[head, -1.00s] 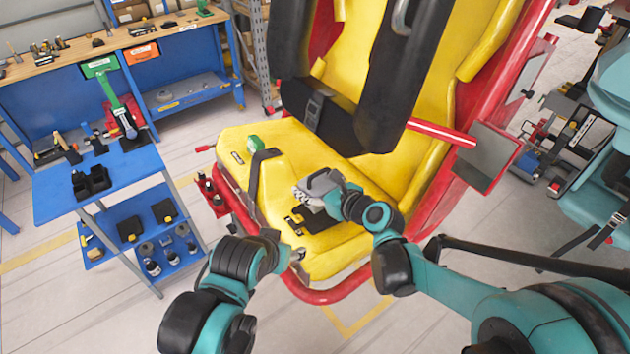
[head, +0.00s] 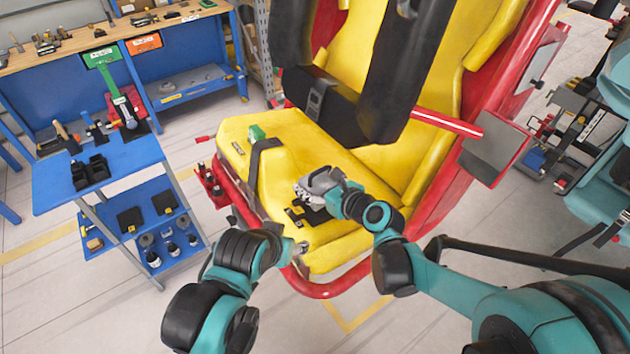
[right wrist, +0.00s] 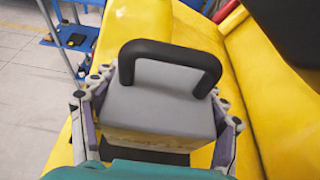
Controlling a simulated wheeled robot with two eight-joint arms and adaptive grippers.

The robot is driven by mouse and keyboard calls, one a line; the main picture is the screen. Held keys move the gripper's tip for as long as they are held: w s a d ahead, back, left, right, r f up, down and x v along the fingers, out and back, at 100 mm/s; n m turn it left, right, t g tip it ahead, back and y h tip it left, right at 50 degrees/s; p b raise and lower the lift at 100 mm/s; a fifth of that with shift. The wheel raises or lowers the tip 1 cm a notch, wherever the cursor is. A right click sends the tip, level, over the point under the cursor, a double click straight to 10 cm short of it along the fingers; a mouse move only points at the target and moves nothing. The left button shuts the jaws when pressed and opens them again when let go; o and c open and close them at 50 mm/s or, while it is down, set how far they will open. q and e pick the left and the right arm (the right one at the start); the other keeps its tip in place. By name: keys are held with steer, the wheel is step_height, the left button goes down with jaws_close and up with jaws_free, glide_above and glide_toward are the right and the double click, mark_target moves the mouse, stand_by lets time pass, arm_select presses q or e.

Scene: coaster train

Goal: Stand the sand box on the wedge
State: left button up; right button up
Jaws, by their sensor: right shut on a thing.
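The sand box (right wrist: 160,103) has a grey top, a yellowish lower side and a black handle pointing up. My right gripper (head: 318,184) is shut on it, with one finger on each side in the right wrist view. The box (head: 320,180) is over the front part of the yellow seat. A flat black piece with yellow patches (head: 306,214) lies below it on the seat. I cannot tell whether this is the wedge, or whether the box touches it. My left gripper (head: 300,248) is at the near seat edge, too small to read.
A dark strap (head: 257,165) crosses the yellow seat (head: 290,148), and a green item (head: 256,133) lies at its far left. Black restraints (head: 398,75) hang above. A blue cart (head: 125,178) with tools stands left. A red rail (head: 320,291) edges the seat front.

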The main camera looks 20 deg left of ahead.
steer(key=shift+f+b, duration=0.3)
steer(key=shift+f, duration=0.1)
steer(key=shift+f+b, duration=1)
stand_by(1.0)
steer(key=o, duration=2)
steer(key=shift+c, duration=0.2)
steer(key=v, duration=1.2)
